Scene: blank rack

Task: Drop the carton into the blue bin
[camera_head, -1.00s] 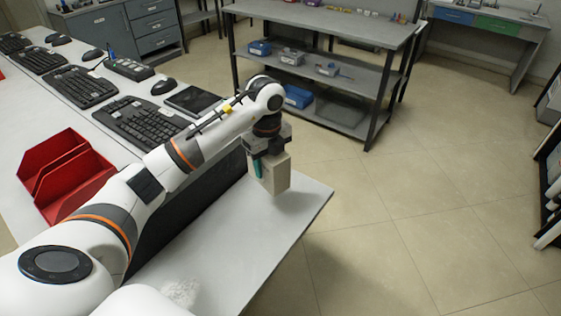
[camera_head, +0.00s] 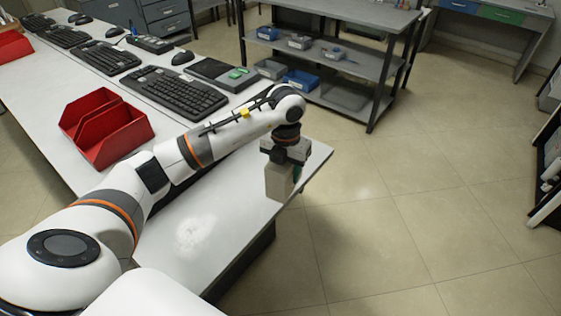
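A beige box-shaped carton (camera_head: 278,184) hangs upright under my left gripper (camera_head: 287,166), near the right edge of the white table (camera_head: 185,232). My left gripper is shut on the carton, though the carton and wrist partly hide its fingers. I cannot tell whether the carton's bottom touches the table. A blue bin (camera_head: 300,80) sits on the low shelf of the grey rack, beyond the table. A smaller blue bin (camera_head: 267,33) sits on the shelf above. My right gripper is not in view.
A red divided bin (camera_head: 106,130) stands on the table left of my arm. Several keyboards, including a near black one (camera_head: 174,92), and a tablet (camera_head: 220,74) line the table. The grey rack (camera_head: 352,70) stands behind. The tiled floor (camera_head: 400,210) at right is clear.

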